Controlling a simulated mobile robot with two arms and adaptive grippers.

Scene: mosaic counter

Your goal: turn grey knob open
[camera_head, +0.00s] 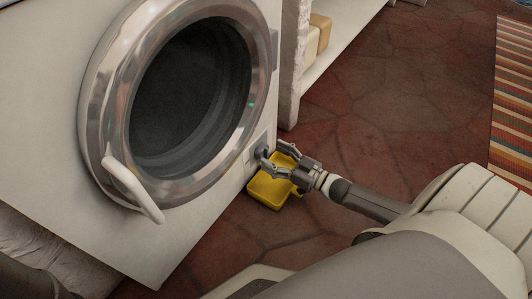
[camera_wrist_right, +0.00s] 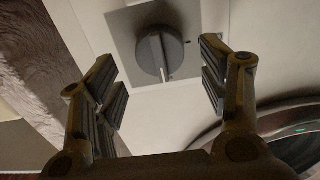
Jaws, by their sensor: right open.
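The grey knob (camera_wrist_right: 160,54) is round with a raised bar across it. It sits on a square grey plate (camera_wrist_right: 126,24) in the white front panel, in the right wrist view. My right gripper (camera_wrist_right: 162,80) is open, with one finger on each side of the knob and a gap to it on both sides. In the head view my right gripper (camera_head: 271,155) is at the lower right of the washing machine front (camera_head: 215,215), and it mostly hides the knob. My left gripper does not show.
The round door (camera_head: 95,110) with its white handle (camera_head: 132,189) is left of my right gripper. A yellow tray (camera_head: 268,193) is on the floor below the gripper. A shelf with boxes (camera_head: 318,36) stands behind. Red tiled floor (camera_head: 370,120) is open to the right.

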